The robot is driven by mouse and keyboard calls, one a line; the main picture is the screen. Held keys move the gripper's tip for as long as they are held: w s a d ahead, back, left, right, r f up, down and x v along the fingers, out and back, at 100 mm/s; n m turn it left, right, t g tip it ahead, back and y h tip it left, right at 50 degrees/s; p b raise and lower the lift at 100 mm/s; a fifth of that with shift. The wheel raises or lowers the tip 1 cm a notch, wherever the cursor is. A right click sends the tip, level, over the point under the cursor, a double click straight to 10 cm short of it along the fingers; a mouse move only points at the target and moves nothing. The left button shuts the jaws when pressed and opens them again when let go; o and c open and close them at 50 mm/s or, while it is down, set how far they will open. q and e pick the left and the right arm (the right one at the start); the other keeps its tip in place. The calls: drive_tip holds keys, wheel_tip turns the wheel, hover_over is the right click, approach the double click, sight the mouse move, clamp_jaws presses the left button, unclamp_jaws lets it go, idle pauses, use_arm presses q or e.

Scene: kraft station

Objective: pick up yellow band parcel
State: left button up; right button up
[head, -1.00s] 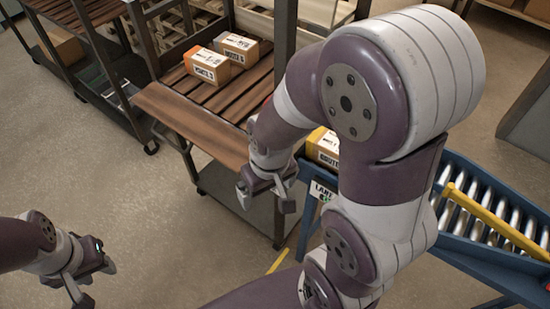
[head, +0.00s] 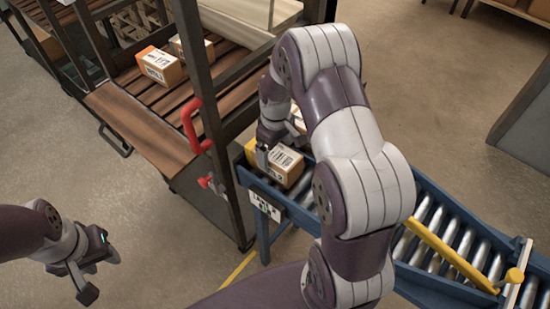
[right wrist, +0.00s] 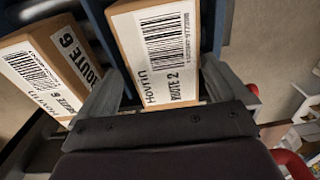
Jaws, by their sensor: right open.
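A brown parcel (head: 285,167) with a white label lies on the near end of the roller conveyor. A yellow patch (head: 252,152) shows at its left; I cannot tell whether it is a band on the parcel or part of the conveyor. My right gripper (head: 272,146) is open, just above and behind this parcel. In the right wrist view the parcel marked ROUTE 2 (right wrist: 172,50) lies between the spread fingers; no yellow band shows there, and I cannot tell contact. My left gripper (head: 100,275) is open and empty over the floor at lower left.
A ROUTE 6 parcel (right wrist: 50,65) lies beside the ROUTE 2 one in the right wrist view. A slatted wooden rack (head: 140,120) with two parcels (head: 160,67) stands at left, with dark posts and a red handle (head: 192,127). A yellow bar (head: 450,255) crosses the conveyor (head: 425,215).

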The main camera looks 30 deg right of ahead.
drive_tip(key=f, duration=0.3)
drive_tip(key=shift+a+f, duration=0.3)
drive_tip(key=shift+a, duration=0.05)
drive_tip(key=shift+r, duration=0.1)
drive_tip(key=c, duration=1.2)
drive_tip(key=shift+d, duration=0.1)
drive_tip(key=shift+r, duration=0.1)
